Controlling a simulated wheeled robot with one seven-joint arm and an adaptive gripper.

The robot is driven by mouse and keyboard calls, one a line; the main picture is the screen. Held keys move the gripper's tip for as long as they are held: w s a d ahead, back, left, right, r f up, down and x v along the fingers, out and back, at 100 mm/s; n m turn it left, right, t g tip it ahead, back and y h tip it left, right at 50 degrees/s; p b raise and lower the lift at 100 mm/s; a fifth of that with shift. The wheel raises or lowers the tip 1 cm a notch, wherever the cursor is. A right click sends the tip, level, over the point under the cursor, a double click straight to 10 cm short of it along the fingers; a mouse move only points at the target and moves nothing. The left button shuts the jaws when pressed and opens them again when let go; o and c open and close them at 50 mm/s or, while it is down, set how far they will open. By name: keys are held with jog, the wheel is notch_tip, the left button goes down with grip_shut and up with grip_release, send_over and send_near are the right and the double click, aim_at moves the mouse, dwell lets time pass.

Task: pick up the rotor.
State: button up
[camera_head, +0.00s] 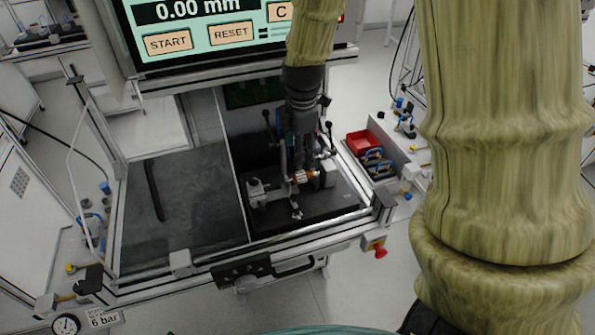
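The rotor (302,177), a small part with a copper-orange band, lies roughly level in the test fixture on the dark plate at the right of the bench. Grey fixture blocks stand at its left and right. My gripper (304,164) points down from above and its fingertips are at or just above the rotor. The fingers are dark and small against the dark background, so I cannot tell whether they touch the rotor or are closed on it. Part of the rotor is hidden by the fingers and the fixture.
A screen (205,30) with START and RESET stands behind the bench. Upright clamp levers are close around my gripper. A red bin (362,142) stands on the side shelf at the right. The grey mat (190,205) at the left is mostly clear. A red knob (380,252) sticks out at the front.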

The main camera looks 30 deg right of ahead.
aim_at(299, 173)
jog(key=f, duration=0.3)
jog(key=shift+w+d+f+p, duration=0.1)
jog(key=shift+w+p, duration=0.2)
jog(key=shift+f, duration=1.1)
jog(key=shift+s+f+p, duration=0.2)
jog(key=shift+f+p, duration=0.55)
jog(key=shift+f, duration=0.15)
jog(key=shift+w+f+p, duration=0.1)
jog(key=shift+f+p, duration=0.35)
jog(key=shift+f, duration=1.3)
grip_shut()
jog(key=shift+r, duration=0.15)
